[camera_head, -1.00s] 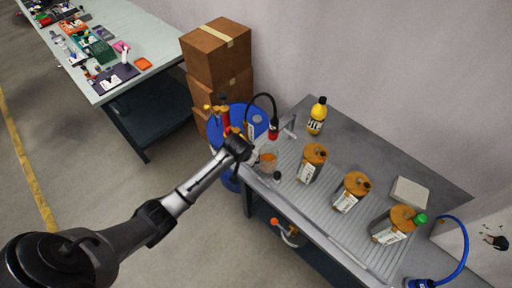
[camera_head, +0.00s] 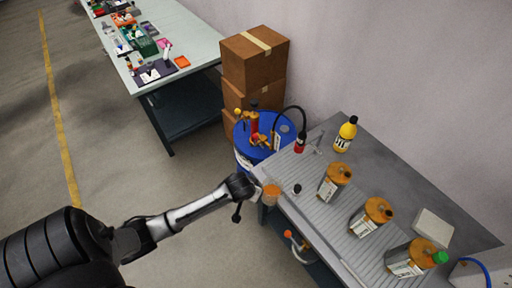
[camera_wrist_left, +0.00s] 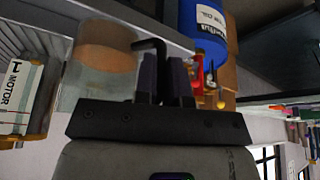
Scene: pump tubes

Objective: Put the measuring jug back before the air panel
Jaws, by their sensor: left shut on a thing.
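The measuring jug (camera_head: 271,194) is clear with orange-brown contents and appears at the bench's left end in the head view. In the left wrist view the jug (camera_wrist_left: 100,75) is on the left, with its dark handle running between the fingers. My left gripper (camera_head: 256,192) is shut on this handle; its fingers also show in the wrist view (camera_wrist_left: 165,78). I cannot tell whether the jug touches the bench. A pale panel (camera_head: 468,272) with a blue hose is cut off at the lower right; I cannot tell if it is the air panel. My right gripper is not in view.
Amber containers (camera_head: 335,182) stand in a row on the grey ribbed bench (camera_head: 325,225). A yellow bottle (camera_head: 345,133) and a white block (camera_head: 433,227) stand behind. A blue drum (camera_head: 285,133) with a pump and boxes (camera_head: 254,55) is beyond. Floor is clear at left.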

